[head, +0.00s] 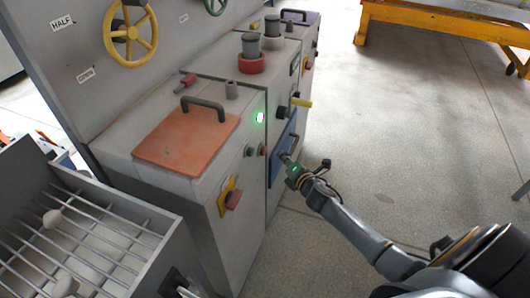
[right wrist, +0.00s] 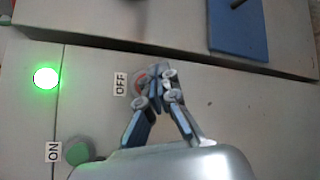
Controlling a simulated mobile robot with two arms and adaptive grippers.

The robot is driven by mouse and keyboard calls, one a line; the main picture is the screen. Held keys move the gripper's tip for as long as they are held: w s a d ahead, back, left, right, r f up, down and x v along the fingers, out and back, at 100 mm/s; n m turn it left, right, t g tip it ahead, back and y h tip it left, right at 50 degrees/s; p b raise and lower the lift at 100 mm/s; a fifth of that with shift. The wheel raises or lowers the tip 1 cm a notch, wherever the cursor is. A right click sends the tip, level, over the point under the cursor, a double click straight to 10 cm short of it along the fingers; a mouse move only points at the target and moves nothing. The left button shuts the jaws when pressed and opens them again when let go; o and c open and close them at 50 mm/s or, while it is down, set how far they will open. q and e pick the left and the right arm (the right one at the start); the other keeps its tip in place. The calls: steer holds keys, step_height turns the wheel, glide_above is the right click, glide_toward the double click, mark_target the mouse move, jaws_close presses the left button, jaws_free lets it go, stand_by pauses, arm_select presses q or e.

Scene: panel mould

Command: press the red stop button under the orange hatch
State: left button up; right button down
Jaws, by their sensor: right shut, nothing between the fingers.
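The orange hatch (head: 185,138) lies shut on top of the grey cabinet, its dark handle (head: 203,108) at the back edge. What is under the lid is hidden. On the cabinet front below it, a red knob (head: 233,200) sits on a yellow plate (head: 225,190). A small red button (head: 263,150) is farther right. My right gripper (head: 287,160) is shut and empty, in front of the cabinet. In the right wrist view its fingertips (right wrist: 156,75) cover most of a red part beside the OFF label (right wrist: 120,84); I cannot tell whether they touch.
A green light (head: 259,118) glows on the front. A green button (right wrist: 78,150) is beside the ON label (right wrist: 54,151). A blue panel (head: 283,150) is nearby. A barred grey bin (head: 165,240) stands front left.

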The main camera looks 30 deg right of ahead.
steer(key=shift+w+a, duration=0.85)
steer(key=shift+w, duration=0.15)
steer(key=shift+w, duration=0.1)
stand_by(0.7)
steer(key=shift+w+a, duration=0.25)
steer(key=shift+w+a, duration=0.35)
stand_by(1.1)
steer(key=shift+s, duration=0.1)
steer(key=shift+s+d, duration=0.55)
steer(key=shift+s+d, duration=0.1)
steer(key=shift+s+d+p, duration=0.3)
steer(key=shift+s+d, duration=1.25)
steer(key=shift+s, duration=0.3)
